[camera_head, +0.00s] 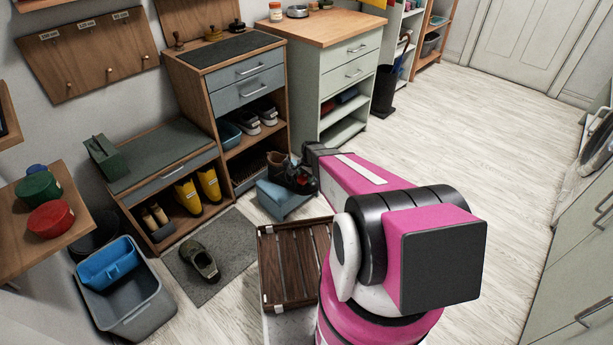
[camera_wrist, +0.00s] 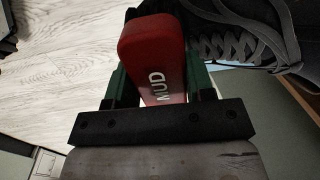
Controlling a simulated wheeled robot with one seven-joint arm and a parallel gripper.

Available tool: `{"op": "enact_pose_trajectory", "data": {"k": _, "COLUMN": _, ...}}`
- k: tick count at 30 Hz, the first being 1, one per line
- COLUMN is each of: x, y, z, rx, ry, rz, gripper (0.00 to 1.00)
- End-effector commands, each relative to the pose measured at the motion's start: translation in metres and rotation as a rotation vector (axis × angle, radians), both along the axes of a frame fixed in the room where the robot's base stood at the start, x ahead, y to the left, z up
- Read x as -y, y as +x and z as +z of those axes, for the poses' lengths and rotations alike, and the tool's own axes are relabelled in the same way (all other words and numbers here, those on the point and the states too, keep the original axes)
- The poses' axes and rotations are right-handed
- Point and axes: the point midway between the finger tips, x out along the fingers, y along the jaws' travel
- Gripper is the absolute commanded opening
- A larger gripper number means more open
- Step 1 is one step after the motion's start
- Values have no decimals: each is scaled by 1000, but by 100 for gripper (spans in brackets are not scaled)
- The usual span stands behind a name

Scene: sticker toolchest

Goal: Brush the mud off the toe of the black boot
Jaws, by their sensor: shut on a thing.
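My gripper (camera_wrist: 156,82) is shut on a red block-shaped brush (camera_wrist: 152,45) marked "MUD", with one green finger on each side of it. The brush's bristles are hidden from the wrist camera. The black boot (camera_wrist: 245,40) with grey laces is at the upper right of the wrist view, right beside the brush; I cannot tell whether they touch. In the head view the black boot (camera_head: 296,179) stands on a blue stool (camera_head: 283,200), partly hidden by my arm. No mud can be made out on its toe.
A wooden shelf unit (camera_head: 282,143) is close behind. The floor to the right is clear.

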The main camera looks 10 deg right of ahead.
Motion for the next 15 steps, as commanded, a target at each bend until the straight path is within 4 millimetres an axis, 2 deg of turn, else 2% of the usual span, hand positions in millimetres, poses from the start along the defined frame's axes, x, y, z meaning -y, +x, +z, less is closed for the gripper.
{"op": "enact_pose_trajectory", "data": {"k": 15, "x": -1, "y": 1, "z": -9, "rx": 1, "ry": 1, "rz": 0, "gripper": 30}}
